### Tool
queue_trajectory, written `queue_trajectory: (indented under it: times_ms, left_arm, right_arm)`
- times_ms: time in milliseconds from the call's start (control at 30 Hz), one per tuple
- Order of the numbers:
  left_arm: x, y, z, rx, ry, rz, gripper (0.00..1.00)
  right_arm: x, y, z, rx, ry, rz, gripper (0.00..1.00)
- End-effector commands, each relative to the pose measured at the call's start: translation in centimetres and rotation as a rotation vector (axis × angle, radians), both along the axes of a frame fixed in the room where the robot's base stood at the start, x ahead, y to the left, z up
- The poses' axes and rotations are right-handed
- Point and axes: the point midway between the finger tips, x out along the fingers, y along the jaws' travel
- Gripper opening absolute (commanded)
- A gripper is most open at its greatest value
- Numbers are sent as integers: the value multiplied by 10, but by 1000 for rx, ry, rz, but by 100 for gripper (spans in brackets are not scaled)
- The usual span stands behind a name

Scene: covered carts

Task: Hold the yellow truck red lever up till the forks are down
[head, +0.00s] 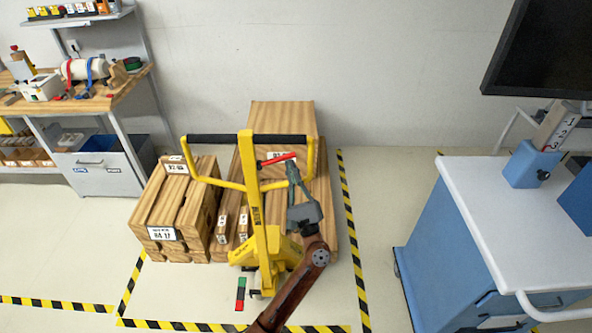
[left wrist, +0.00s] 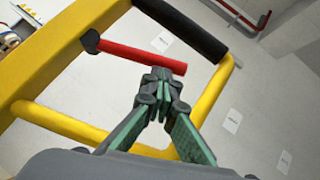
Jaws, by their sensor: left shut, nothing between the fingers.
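The yellow truck (head: 257,205) stands in the middle of the head view, with a black-gripped handle loop at the top. Its red lever (head: 275,159) sticks out to the right from the handle post, its free end tilted slightly up. My left gripper (head: 291,168) is shut and empty, its tips at the lever's free end. In the left wrist view the red lever (left wrist: 135,57) passes just beyond the shut fingertips (left wrist: 160,80); I cannot tell whether they touch. The forks are hidden by the truck and the wooden load. My right gripper is not in view.
Wooden crates (head: 172,210) stand left of and behind the truck. A red-and-green marker (head: 241,293) is at the truck's foot. Yellow-black tape (head: 352,240) edges the bay. A blue cart with a white top (head: 510,190) stands right; a workbench (head: 85,103) stands left.

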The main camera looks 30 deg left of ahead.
Motion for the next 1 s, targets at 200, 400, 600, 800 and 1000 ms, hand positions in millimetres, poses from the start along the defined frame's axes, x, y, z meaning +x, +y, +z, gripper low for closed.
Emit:
queue_trajectory:
  times_ms: [200, 400, 600, 800, 1000]
  left_arm:
    - [-1, 1, 3, 2, -5, 3, 0]
    - [-1, 1, 3, 2, -5, 3, 0]
    - [-1, 1, 3, 2, -5, 2, 0]
    - [-2, -1, 1, 2, -5, 2, 0]
    - [-8, -14, -21, 1, 0, 3, 0]
  right_arm:
    - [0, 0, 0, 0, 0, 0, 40]
    - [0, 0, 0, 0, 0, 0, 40]
    - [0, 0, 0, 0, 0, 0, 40]
    - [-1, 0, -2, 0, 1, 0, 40]
    - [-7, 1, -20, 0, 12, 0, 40]
